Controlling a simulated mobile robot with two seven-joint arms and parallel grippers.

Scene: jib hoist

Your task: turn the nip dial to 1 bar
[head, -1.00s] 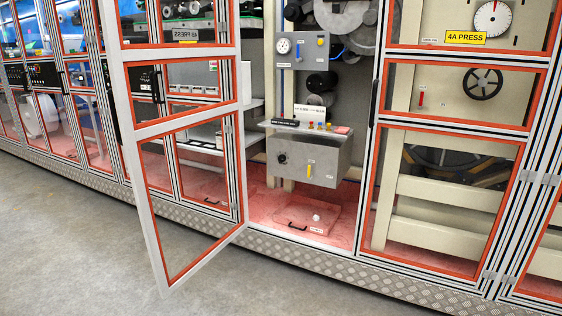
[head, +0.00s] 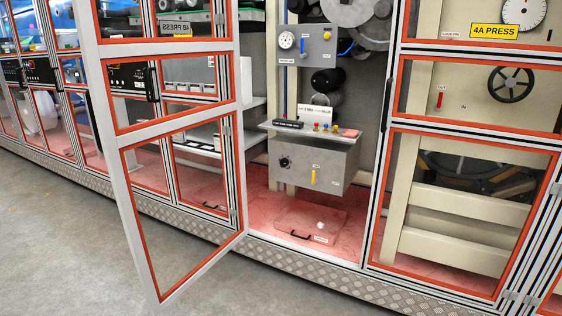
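Through an open cabinet door, a grey upper panel (head: 309,61) carries a round white gauge (head: 286,40), a blue lever (head: 303,46) and a small yellow part (head: 327,35). Below it, a grey box (head: 331,162) carries a black round knob (head: 284,162) at its left and a yellow upright handle (head: 313,177). The labels are too small to read, so I cannot tell which of these is the nip dial or its setting. Neither of my grippers is in view.
The red-framed glass door (head: 180,200) stands open toward me, left of the opening. A shelf above the box holds small coloured items and a white card (head: 314,113). A clear hatch with a black handle (head: 300,235) lies on the red floor. Grey floor (head: 70,250) in front is clear.

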